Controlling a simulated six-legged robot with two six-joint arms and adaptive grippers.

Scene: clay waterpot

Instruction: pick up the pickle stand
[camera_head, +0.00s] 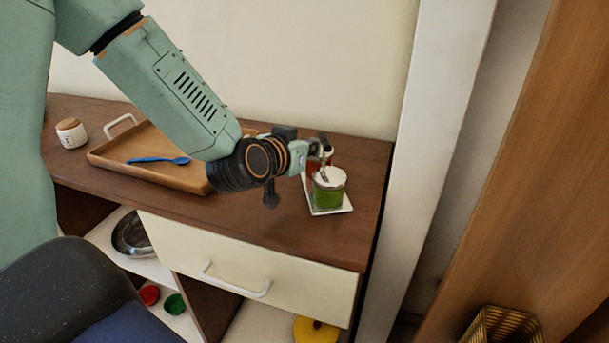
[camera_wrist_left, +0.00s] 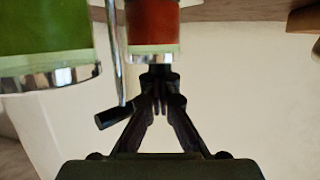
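The pickle stand (camera_head: 331,211) is a white tray with a green jar (camera_head: 328,195), a red jar (camera_head: 313,166) and an upright metal handle. It rests near the right end of the brown cabinet top. My left gripper (camera_head: 318,154) is at the upper part of the stand, close to the handle. In the left wrist view, the fingers of the left gripper (camera_wrist_left: 161,78) come together at their tips, near the red jar (camera_wrist_left: 153,30). The handle (camera_wrist_left: 117,60), with a dark crossbar, is left of the fingers; contact is unclear. The green jar (camera_wrist_left: 45,35) is farther left. My right gripper is out of view.
A wooden tray (camera_head: 115,158) with a blue spoon (camera_head: 158,160) lies left of my left gripper. A small white jar (camera_head: 71,133) with a brown lid stands at the far left. A white drawer (camera_head: 250,265) is below, and a wall post (camera_head: 430,150) is close on the right.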

